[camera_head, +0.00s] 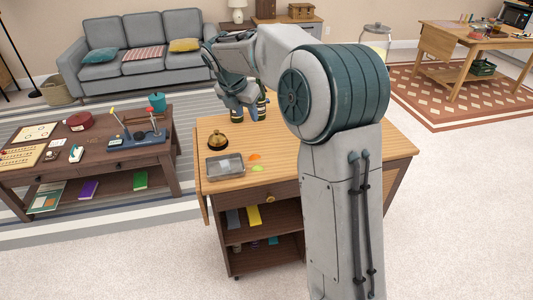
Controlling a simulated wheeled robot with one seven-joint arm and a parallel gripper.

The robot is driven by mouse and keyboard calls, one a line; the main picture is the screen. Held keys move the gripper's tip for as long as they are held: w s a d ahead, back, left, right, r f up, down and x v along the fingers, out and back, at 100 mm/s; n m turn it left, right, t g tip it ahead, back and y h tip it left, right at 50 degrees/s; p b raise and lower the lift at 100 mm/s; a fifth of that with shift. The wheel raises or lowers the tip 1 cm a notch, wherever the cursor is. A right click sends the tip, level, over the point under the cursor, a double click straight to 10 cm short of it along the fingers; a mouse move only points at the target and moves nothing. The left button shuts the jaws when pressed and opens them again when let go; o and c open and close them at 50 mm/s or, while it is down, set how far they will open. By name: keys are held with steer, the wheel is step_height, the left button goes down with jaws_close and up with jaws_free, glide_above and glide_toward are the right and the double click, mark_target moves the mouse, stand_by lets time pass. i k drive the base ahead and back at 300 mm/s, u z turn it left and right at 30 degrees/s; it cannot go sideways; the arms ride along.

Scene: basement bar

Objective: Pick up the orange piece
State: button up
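The orange piece (254,157) is a small flat thing lying on the wooden top of the cart (300,160), right of a grey clear-lidded box. My gripper (241,110) points down over the far part of the cart top, beyond the orange piece and well apart from it. Its two fingers appear spread, with nothing clearly held between them. Dark bottles (262,103) stand close by the gripper and are partly hidden by it.
A lime-green piece (257,168) lies just in front of the orange one. The grey box (225,166) and a brass-and-black bell (217,140) stand to the left. A glass jar (376,38) stands behind my arm. My arm hides much of the cart's right side.

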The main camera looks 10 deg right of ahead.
mark_target(254, 157)
steer(key=i, duration=0.95)
